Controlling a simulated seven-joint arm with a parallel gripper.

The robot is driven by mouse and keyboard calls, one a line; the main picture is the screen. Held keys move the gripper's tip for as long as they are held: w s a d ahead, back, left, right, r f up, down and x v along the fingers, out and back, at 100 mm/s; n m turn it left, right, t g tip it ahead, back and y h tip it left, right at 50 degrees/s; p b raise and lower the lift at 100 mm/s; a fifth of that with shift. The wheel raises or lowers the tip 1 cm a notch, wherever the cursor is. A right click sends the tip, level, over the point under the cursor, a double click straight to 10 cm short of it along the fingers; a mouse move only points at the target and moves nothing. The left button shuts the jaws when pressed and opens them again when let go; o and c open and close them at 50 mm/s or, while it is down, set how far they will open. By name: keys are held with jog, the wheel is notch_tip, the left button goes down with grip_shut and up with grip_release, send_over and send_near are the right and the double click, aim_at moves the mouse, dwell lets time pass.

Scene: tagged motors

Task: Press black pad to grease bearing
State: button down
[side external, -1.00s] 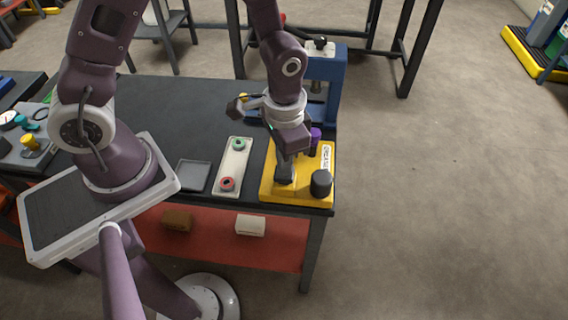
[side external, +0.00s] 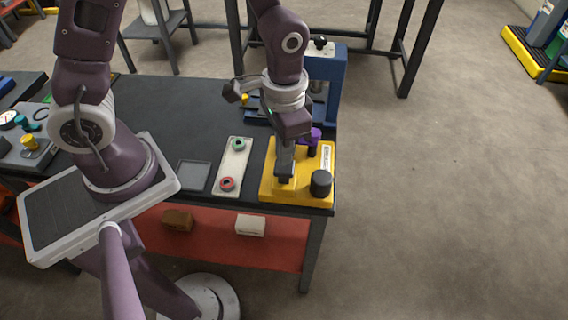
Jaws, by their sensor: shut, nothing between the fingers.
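The yellow grease station (side external: 298,195) sits at the right front corner of the dark workbench, with a white label (side external: 326,158) on its right side. A black round pad (side external: 321,182) stands upright on its front right. A purple piece (side external: 312,138) stands at the back of the station, partly behind my gripper. My gripper (side external: 284,180) is shut and empty, pointing down over the left part of the station, to the left of the black pad and apart from it. Whether its tips touch the yellow surface I cannot tell. No bearing is clearly visible; the spot under my gripper is hidden.
A white tray (side external: 232,170) holds a green ring (side external: 238,144) and a red ring (side external: 227,184). An empty grey tray (side external: 194,175) lies to its left. A blue press (side external: 327,75) stands behind the station. The bench middle is clear.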

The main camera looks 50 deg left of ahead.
jog(key=shift+f, duration=1.85)
jog(key=shift+r, duration=1.9)
notch_tip(320, 180, up, 6)
